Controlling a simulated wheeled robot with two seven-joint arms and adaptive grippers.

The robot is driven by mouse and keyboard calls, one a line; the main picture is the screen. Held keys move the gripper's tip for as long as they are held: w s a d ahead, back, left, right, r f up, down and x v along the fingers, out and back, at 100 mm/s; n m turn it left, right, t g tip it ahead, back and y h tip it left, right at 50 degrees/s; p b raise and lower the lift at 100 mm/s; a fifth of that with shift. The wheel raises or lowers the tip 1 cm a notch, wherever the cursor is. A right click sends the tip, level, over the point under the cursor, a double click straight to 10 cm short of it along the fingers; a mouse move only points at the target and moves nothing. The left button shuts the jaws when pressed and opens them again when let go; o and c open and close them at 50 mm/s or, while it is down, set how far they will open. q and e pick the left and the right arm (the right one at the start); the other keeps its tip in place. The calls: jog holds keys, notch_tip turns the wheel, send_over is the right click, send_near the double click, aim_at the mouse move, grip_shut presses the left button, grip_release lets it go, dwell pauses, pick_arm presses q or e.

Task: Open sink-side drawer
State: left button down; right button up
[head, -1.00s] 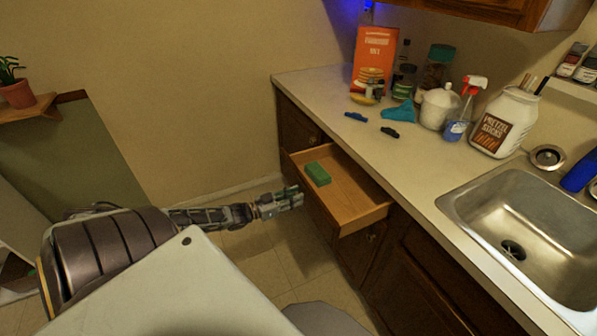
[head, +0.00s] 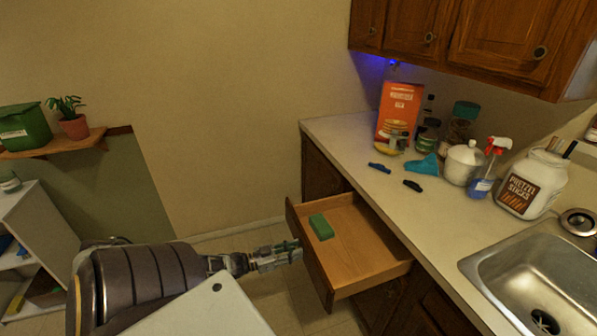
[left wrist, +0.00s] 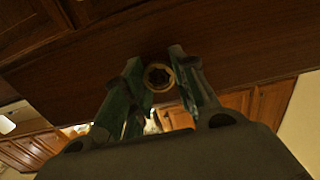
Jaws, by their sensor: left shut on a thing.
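The sink-side drawer (head: 363,235) is pulled well out from the counter, its wooden inside in view. A green block (head: 321,227) lies in it near the front panel. My left gripper (head: 296,249) is at the outer face of the drawer front. In the left wrist view, the gripper fingers (left wrist: 155,62) stand on both sides of a round brass-coloured knob (left wrist: 158,77) on the dark wooden front (left wrist: 110,60), shut on it. The knob is hidden in the head view. My right gripper is not in view.
The counter (head: 385,190) holds an orange box (head: 398,108), a spray bottle (head: 484,180), a pretzel jar (head: 532,185) and small items. The sink (head: 540,275) is at the right. A shelf with a plant (head: 72,118) is at the left. Floor left of the drawer is free.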

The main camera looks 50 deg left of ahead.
pick_arm(q)
jog(key=shift+s+a, duration=0.1)
jog(key=shift+s, duration=0.05)
dwell(0.3)
jog(key=c, duration=1.1)
grip_release()
jog(key=shift+c, duration=0.2)
jog(key=shift+s, duration=0.1)
jog(key=v, duration=1.1)
jog(key=shift+s+a, duration=0.2)
jog(key=shift+s, duration=0.15)
